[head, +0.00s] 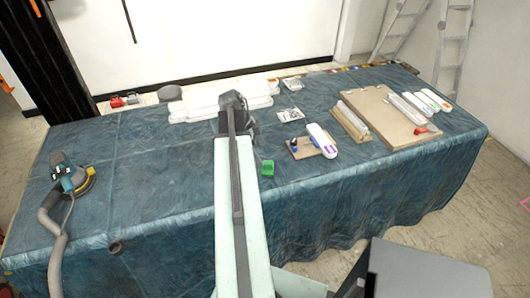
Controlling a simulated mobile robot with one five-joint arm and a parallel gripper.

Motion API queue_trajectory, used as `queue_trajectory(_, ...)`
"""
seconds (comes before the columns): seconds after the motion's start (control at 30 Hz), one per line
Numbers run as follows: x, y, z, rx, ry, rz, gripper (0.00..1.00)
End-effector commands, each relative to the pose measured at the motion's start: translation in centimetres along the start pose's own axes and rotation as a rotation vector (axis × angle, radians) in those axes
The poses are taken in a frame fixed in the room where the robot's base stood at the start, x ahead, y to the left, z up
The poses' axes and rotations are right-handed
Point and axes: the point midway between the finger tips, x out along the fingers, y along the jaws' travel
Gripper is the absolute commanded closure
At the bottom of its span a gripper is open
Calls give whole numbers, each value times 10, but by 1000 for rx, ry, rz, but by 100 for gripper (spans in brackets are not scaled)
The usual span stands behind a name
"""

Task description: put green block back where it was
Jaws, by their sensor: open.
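The green block (267,168) lies on the blue cloth-covered table (160,190), near its front edge and just right of my arm. My gripper (235,101) is the dark end of my arm, over the back middle of the table, beside the stacked white slabs. It is open, and I see nothing held in it. It is beyond the green block and apart from it. My arm hides part of the table, and the fingertips are hard to make out.
White slabs (190,108) lie behind my gripper. Right of the block are a small board with a white bottle (322,140), a wooden block (350,122) and a large board (384,117). A sander (72,180) with a hose is at left. The left-middle cloth is mostly clear.

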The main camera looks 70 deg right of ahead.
Motion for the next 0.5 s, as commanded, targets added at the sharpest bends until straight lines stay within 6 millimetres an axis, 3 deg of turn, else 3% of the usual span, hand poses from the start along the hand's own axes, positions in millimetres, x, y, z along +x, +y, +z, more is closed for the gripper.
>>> queue_trajectory(0.03, -23, 0, -4, 0, 0, 0, 6)
queue_trajectory(0.13, -38, 0, -3, -1, 0, -1, 6)
queue_trajectory(0.5, -40, 0, 0, 1, 0, 0, 6)
